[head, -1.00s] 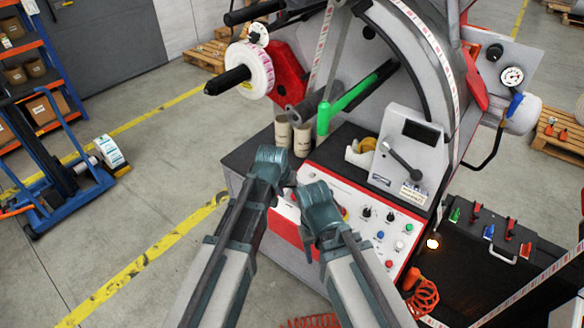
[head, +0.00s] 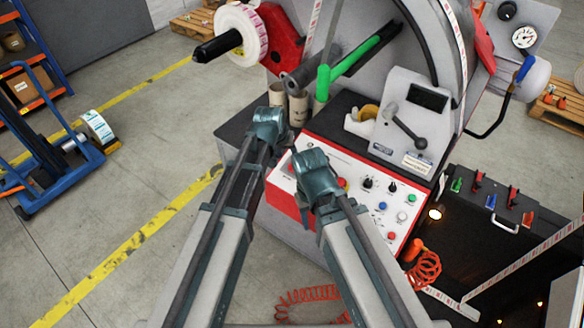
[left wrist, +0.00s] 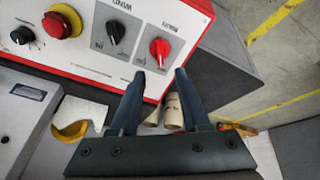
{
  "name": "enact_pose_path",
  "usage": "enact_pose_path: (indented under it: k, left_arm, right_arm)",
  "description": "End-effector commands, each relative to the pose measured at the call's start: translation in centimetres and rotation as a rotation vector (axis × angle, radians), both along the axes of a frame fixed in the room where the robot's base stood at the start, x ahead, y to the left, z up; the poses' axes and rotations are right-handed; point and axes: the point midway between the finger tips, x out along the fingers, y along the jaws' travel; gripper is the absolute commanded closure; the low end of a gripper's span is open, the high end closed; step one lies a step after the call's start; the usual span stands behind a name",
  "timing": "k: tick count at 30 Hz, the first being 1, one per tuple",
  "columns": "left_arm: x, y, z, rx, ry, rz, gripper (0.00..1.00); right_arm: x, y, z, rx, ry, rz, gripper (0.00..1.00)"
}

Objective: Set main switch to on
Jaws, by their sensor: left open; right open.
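The slanted control panel (head: 352,210) has a white face and a red edge. In the left wrist view, a red rotary knob (left wrist: 160,49), apparently the main switch, sits near the panel's corner; its label is upside down and too blurred to read. My left gripper shows there (left wrist: 160,74) open and empty, with the knob just beyond and between its fingertips; contact cannot be told. In the head view my left gripper (head: 275,132) is at the panel's left end, and the red knob is hidden. My right gripper (head: 315,175) is open over the panel, lower and to the right.
A red emergency button with a yellow collar (left wrist: 62,22) and a black knob (left wrist: 115,32) are beside the red knob. Cardboard cores (head: 298,106) stand behind the panel. A grey unit with a lever (head: 408,130) is at the back right.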

Motion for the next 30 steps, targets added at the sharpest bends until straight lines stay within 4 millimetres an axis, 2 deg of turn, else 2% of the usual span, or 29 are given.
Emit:
enact_pose_path:
  k: [1, 15, 21, 29, 30]
  left_arm:
    - [0.5, -0.2, -1.5, 0.0, 0.0, 0.0, 0.54]
    - [3.0, -1.4, -7.9, 0.0, 0.0, -0.001, 0.54]
    - [3.5, -1.7, -8.9, 0.0, 0.0, -0.001, 0.54]
    - [3.5, -1.7, -8.8, 0.0, 0.0, -0.001, 0.54]
    - [3.5, -1.6, -8.8, 0.0, 0.0, -0.001, 0.57]
  right_arm:
    - [0.0, 0.0, -1.5, 0.0, 0.0, 0.0, 0.5]
    - [0.0, 0.0, -7.9, 0.0, 0.0, 0.0, 0.5]
    - [0.0, 0.0, -8.9, 0.0, 0.0, 0.0, 0.5]
    - [0.0, 0.0, -8.8, 0.0, 0.0, 0.0, 0.5]
    - [0.0, 0.0, -8.8, 0.0, 0.0, 0.0, 0.5]
